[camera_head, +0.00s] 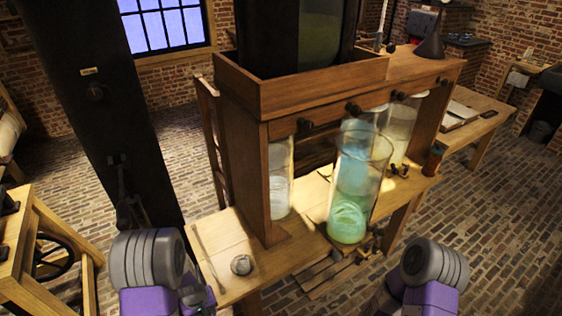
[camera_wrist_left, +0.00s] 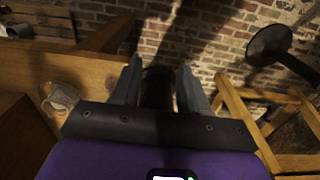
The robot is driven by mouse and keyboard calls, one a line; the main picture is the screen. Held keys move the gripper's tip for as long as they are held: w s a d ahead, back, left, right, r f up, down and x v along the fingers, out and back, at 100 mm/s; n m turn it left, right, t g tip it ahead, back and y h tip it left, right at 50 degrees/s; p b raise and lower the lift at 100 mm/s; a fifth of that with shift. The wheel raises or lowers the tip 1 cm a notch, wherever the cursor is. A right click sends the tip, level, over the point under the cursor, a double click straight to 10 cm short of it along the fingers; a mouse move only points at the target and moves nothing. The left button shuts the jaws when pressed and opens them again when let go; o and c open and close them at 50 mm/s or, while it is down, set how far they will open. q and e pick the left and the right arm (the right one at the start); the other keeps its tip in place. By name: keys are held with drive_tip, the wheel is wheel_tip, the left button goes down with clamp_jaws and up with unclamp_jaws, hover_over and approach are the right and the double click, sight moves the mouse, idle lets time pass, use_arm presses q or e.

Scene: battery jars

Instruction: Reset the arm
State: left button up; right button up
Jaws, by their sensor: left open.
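My left arm shows at the lower left of the head view, with its gripper (camera_wrist_left: 158,85) clear in the left wrist view. Its two grey fingers stand apart, and a dark shape shows between them that I cannot identify. The wooden bench edge (camera_wrist_left: 85,65) is to their left and the brick floor lies beyond. My right arm shows at the lower right of the head view; its fingers cannot be made out. A tall glass jar (camera_head: 376,170) with blue-green contents stands on the bench's lower shelf (camera_head: 262,262), with other glass jars beside and behind it.
A small round glass item (camera_head: 242,265) and a thin rod (camera_head: 206,256) lie on the shelf's left end. A dark column (camera_head: 95,110) rises at the left, near a wooden frame (camera_head: 22,262). A side table (camera_head: 480,118) stands back right. Brick floor is open at the right.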

use_arm(q)
drive_tip(key=s+d+f+m+h, duration=0.1)
drive_tip(key=s+d+f+h, duration=0.1)
drive_tip(key=s+d, duration=0.3)
drive_tip(key=s+d+f+m+h, duration=0.2)
drive_tip(key=s+d+f, duration=0.3)
drive_tip(key=d, duration=0.3)
drive_tip(key=shift+s+d, duration=0.4)
drive_tip(key=shift+s, duration=0.2)
